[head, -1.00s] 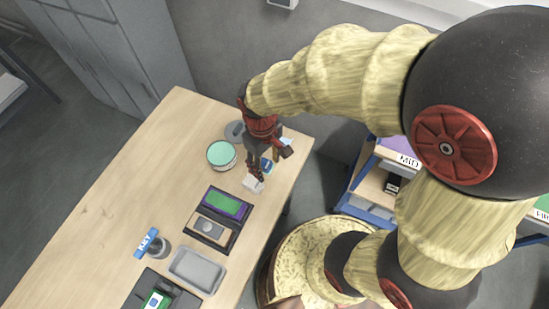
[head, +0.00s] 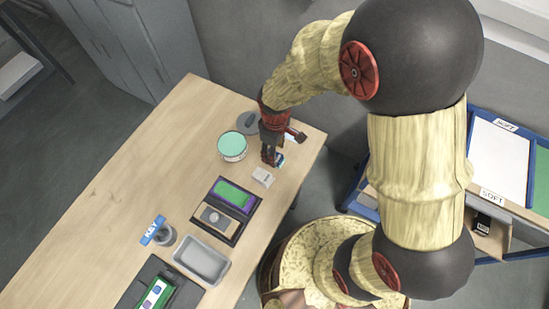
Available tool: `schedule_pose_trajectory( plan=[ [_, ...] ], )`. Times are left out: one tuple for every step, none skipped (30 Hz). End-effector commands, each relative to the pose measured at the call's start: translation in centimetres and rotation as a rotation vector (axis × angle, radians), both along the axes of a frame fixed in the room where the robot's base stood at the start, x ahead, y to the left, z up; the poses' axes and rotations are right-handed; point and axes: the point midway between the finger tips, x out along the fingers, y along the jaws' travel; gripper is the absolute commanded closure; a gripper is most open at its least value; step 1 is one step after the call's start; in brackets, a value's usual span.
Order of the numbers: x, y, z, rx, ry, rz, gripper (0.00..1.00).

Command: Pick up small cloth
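My gripper (head: 284,148) is over the table's far right part, pointing down, its two dark fingers spread apart. I see nothing held between them, though the view is partly blocked by the gripper itself. A small white block-like item (head: 263,177) lies on the table just in front of the gripper. A small blue and white item (head: 279,161) lies close beside the nearer finger. A pale patch (head: 291,138) shows beside the farther finger, partly hidden. I cannot tell which of these small items is the cloth.
A blue-framed shelf (head: 490,150) stands right.

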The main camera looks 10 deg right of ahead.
Motion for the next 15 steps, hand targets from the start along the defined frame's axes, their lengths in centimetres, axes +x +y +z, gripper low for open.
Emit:
schedule_pose_trajectory(
  plan=[
    [0.1,0.1,-1.1,-0.001,0.003,0.000,0.53],
    [0.3,0.2,-1.5,-0.001,0.003,0.000,0.53],
    [0.2,0.2,-2.2,-0.001,0.005,0.000,0.53],
    [0.2,0.2,-2.5,-0.001,0.003,0.000,0.53],
    [0.2,0.2,-2.8,0.000,0.003,0.000,0.53],
    [0.2,0.2,-3.1,-0.001,0.002,-0.001,0.53],
    [0.2,0.2,-3.2,0.000,0.001,-0.001,0.53],
    [0.3,0.2,-3.3,0.000,0.001,-0.001,0.53],
    [0.3,0.2,-3.3,0.000,0.000,-0.001,0.53],
    [0.3,0.2,-3.2,0.000,0.000,-0.001,0.53],
    [0.3,0.2,-3.2,0.000,0.000,-0.001,0.53],
    [0.3,0.2,-3.2,0.000,0.000,-0.001,0.53],
    [0.3,0.2,-3.2,0.000,0.000,-0.001,0.53],
    [0.3,0.2,-3.2,0.000,0.000,-0.001,0.54],
    [0.3,0.2,-3.2,0.000,0.000,-0.001,0.56]
  ],
)
